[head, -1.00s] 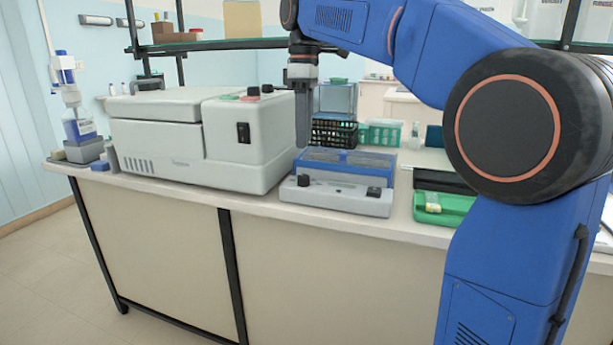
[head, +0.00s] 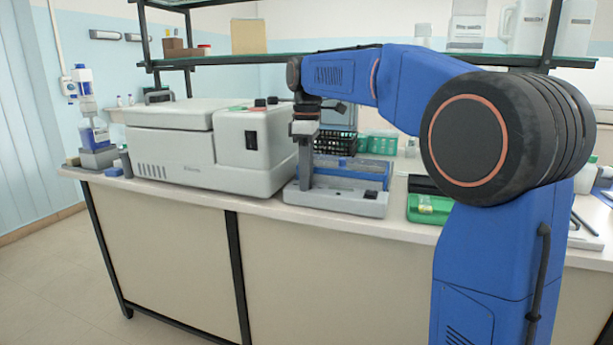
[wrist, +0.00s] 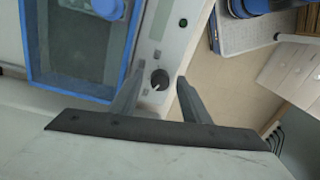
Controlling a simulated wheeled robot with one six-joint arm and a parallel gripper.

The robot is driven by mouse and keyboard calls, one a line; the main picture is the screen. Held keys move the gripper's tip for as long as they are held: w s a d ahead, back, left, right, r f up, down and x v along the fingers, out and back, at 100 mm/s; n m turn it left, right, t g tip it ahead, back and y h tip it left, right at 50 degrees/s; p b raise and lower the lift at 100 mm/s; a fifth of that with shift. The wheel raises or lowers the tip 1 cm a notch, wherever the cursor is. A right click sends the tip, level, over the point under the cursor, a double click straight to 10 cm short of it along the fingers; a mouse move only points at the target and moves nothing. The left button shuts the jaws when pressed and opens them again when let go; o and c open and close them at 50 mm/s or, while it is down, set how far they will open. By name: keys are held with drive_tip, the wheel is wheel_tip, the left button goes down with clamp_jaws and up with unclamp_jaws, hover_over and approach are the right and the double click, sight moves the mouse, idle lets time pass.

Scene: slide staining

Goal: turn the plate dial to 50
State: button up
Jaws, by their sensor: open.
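The plate (head: 335,202) is a low grey unit on the bench, with a blue-rimmed clear tray on top. Its dial (wrist: 160,79) is a round black knob with a white mark on the grey front panel in the wrist view. The mark's reading is too small to tell. My gripper (head: 304,188) points down over the left end of the panel and hides the dial in the head view. In the wrist view my gripper (wrist: 161,82) is open and empty, its two fingertips on either side of the dial in the picture. Contact cannot be told.
A large grey machine (head: 210,150) stands close on the left. The blue-rimmed tray (wrist: 75,85) lies just behind the panel. A black rack (head: 335,142) is behind, and a green tray (head: 428,209) is to the right. A glass shelf (head: 240,58) hangs above.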

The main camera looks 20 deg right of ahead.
drive_tip(key=c, duration=1)
drive_tip(key=shift+c, duration=0.2)
drive_tip(key=shift+m, duration=0.4)
drive_tip(key=m, duration=0.3)
drive_tip(key=shift+m, duration=0.3)
drive_tip(key=m, duration=0.4)
drive_tip(key=shift+m, duration=0.3)
drive_tip(key=m, duration=0.4)
drive_tip(key=shift+s+t, duration=0.1)
drive_tip(key=shift+t, duration=0.2)
drive_tip(key=shift+m, duration=2.1)
